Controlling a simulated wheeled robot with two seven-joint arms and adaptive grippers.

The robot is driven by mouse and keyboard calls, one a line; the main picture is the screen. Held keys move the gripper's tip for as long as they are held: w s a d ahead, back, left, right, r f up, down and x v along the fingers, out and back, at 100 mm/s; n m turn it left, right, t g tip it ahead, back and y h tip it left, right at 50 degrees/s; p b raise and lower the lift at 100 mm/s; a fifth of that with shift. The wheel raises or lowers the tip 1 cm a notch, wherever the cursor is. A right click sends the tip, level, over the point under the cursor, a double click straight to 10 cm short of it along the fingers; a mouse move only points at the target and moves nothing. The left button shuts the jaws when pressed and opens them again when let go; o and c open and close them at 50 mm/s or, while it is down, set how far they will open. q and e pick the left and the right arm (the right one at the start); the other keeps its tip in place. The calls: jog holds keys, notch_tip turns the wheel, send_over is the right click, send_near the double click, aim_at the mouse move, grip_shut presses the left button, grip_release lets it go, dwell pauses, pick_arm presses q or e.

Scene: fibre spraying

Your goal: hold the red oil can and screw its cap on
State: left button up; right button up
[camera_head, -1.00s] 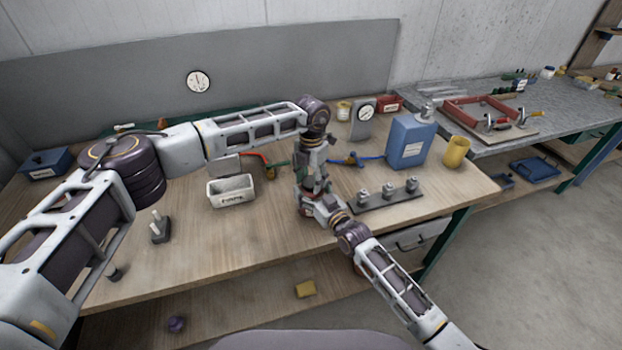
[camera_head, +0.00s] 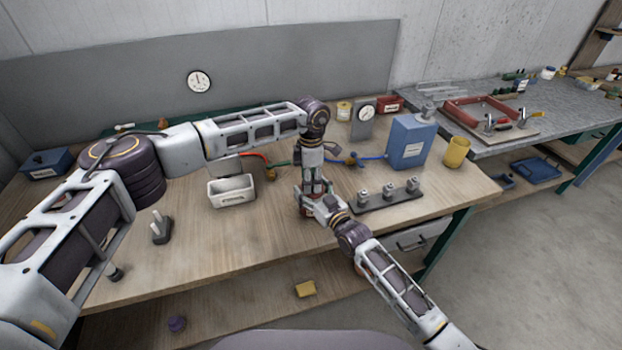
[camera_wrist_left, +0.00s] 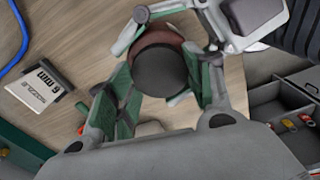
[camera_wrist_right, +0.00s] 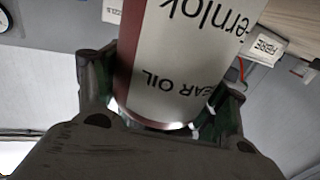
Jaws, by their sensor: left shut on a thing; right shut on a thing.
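The oil can (camera_wrist_right: 180,65) fills the middle of the right wrist view, with white and dark red sides and the words "GEAR OIL". My right gripper (camera_wrist_right: 160,105) is shut around it. In the head view the can is mostly hidden between the grippers. The round black cap (camera_wrist_left: 161,71) is in the left wrist view, over the reddish-brown top of the can. My left gripper (camera_wrist_left: 165,80) is shut on the cap from above. I cannot tell how tightly the cap sits on the can. In the head view my left gripper (camera_head: 312,188) is directly above my right gripper (camera_head: 314,208).
A white bin (camera_head: 232,192) stands left of the grippers. A dark rack with several fittings (camera_head: 385,196) lies close on the right. A blue container (camera_head: 410,142) and yellow cup (camera_head: 456,152) stand further right.

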dwell(0.3)
pick_arm(q)
jog(key=o, duration=0.7)
jog(key=shift+r, duration=0.1)
jog(key=shift+r, duration=2.2)
jog(key=shift+f, duration=0.1)
jog(key=shift+c, duration=0.5)
